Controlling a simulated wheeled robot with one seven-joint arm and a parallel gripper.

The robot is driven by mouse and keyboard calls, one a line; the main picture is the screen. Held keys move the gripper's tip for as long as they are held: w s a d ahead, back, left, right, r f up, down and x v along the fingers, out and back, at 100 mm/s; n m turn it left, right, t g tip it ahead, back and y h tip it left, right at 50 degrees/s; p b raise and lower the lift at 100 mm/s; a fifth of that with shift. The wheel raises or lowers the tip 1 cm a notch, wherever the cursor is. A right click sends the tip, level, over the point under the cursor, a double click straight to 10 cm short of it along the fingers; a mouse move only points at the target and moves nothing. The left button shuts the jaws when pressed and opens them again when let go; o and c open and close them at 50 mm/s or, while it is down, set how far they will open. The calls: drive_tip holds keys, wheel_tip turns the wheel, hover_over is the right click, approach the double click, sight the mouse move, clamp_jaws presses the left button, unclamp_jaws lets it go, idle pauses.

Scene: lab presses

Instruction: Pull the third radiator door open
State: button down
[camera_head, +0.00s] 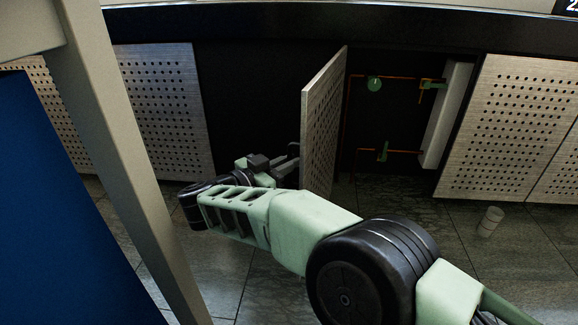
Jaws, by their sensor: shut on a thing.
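A perforated light metal radiator door (322,125) stands swung out from the dark wall, seen nearly edge-on. Its opening to the right shows the dark recess (390,115) behind it. My gripper (290,158) is at the left side of this door, near its lower part, with its dark jaws shut on the door. The exact contact is small and partly hidden by the door and dark background. My arm reaches across from the lower right.
The recess holds thin orange pipes, green valves (375,84) and a white radiator (444,115). Perforated panels (160,110) flank it, including one at right (505,125). A cup (490,222) stands on the tiled floor. A pale post (120,140) and blue panel (50,200) are at left.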

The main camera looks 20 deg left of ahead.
drive_tip(key=shift+w+d+r, duration=0.1)
drive_tip(key=shift+w+r, duration=0.2)
drive_tip(key=shift+w, duration=0.05)
drive_tip(key=c, duration=1.5)
unclamp_jaws()
drive_tip(key=shift+c, duration=0.2)
drive_tip(key=shift+o, duration=0.2)
drive_tip(key=shift+s+f, duration=0.1)
drive_tip(key=shift+s, duration=0.1)
